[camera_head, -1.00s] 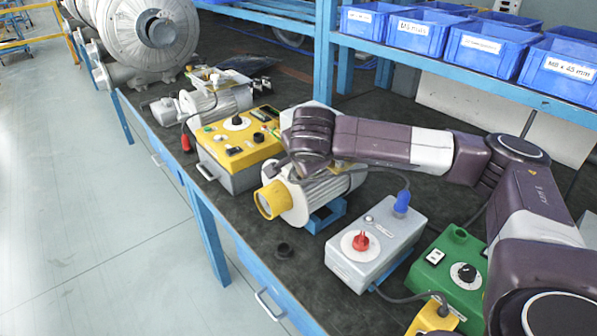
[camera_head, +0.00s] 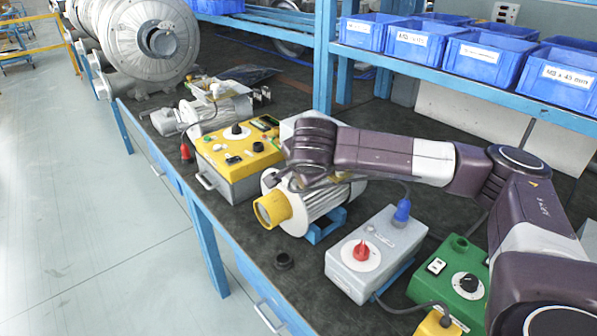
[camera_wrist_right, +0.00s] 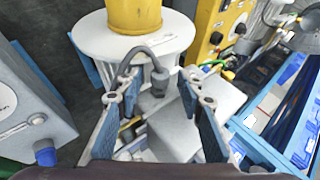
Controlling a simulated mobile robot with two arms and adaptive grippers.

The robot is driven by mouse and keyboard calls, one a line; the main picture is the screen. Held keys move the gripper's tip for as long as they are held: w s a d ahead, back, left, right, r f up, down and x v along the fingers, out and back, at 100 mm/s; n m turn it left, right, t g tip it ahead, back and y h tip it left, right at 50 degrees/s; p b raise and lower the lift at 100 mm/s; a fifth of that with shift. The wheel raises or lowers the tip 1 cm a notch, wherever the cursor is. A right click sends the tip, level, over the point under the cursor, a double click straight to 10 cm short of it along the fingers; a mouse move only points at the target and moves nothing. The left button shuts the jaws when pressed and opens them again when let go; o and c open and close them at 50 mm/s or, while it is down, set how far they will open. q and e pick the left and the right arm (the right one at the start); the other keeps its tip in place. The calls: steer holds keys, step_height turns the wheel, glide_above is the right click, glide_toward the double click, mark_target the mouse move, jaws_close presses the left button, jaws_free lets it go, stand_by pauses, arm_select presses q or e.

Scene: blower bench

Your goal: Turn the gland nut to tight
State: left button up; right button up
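The motor (camera_head: 318,205) has a yellow end cap (camera_head: 270,210) and stands on a blue foot on the bench. In the right wrist view a dark cable curves over the motor's pale body (camera_wrist_right: 140,42) into a small grey gland nut (camera_wrist_right: 159,82) by its terminal box. My right gripper (camera_wrist_right: 158,79) is open, with one finger on each side of the gland nut; whether they touch it I cannot tell. In the head view my right wrist covers the gland nut. My left gripper is in neither view.
A grey box (camera_head: 372,255) with a red knob and blue cable gland (camera_head: 402,209) stands right of the motor. A yellow-topped control box (camera_head: 235,165) stands left. Blue bins (camera_head: 490,60) line the shelf.

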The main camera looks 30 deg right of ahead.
steer(key=shift+r, duration=0.1)
steer(key=v, duration=1.2)
